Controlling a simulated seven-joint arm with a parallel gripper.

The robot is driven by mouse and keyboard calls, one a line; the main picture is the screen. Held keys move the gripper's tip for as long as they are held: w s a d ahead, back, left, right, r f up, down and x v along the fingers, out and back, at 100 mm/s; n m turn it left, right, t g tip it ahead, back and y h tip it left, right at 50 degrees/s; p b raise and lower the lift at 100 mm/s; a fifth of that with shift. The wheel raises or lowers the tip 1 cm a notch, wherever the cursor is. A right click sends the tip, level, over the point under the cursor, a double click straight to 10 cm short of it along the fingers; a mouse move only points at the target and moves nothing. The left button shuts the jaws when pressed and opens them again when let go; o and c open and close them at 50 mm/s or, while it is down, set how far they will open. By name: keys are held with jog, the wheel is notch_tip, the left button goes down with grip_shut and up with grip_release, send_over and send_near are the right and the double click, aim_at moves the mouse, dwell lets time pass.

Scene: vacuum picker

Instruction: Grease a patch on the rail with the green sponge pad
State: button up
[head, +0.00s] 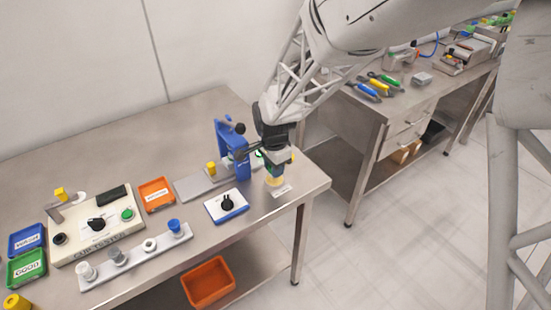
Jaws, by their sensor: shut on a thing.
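My gripper (277,165) points down over the right end of the left bench, just right of the blue press. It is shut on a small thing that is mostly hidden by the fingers. A yellow piece (275,181) shows directly below the fingertips, close to the bench top; I cannot tell whether it is held or standing there. A small patch of green shows beside the wrist, too small to identify as the sponge pad. A grey metal rail or plate (190,187) runs toward the blue press (233,150), with a yellow block (211,168) at it.
An orange tray (156,194), the tester panel (97,226) and a grey strip with several fittings (137,256) lie further left. A second bench (405,105) with tools stands behind right.

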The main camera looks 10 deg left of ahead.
jog(key=shift+f, duration=0.75)
jog(key=shift+f, duration=0.65)
dwell(2.4)
jog(key=shift+r, duration=3.6)
jog(key=shift+w+d, duration=0.1)
jog(key=shift+d, duration=0.05)
jog(key=w+d+f+n, duration=0.2)
jog(key=w+d+f, duration=0.1)
jog(key=w+d, duration=0.55)
jog(key=w+d+f+n, duration=0.1)
jog(key=w+d+f, duration=0.3)
jog(key=w, duration=0.8)
jog(key=w+d+f+n, duration=0.1)
jog(key=w+d+f, duration=0.2)
jog(key=w+d, duration=0.3)
jog(key=w+d+f+n, duration=0.1)
jog(key=w+d+f, duration=0.2)
jog(key=w+d, duration=0.4)
jog(key=d, duration=0.5)
jog(key=shift+w+n, duration=0.15)
jog(key=shift+n, duration=0.15)
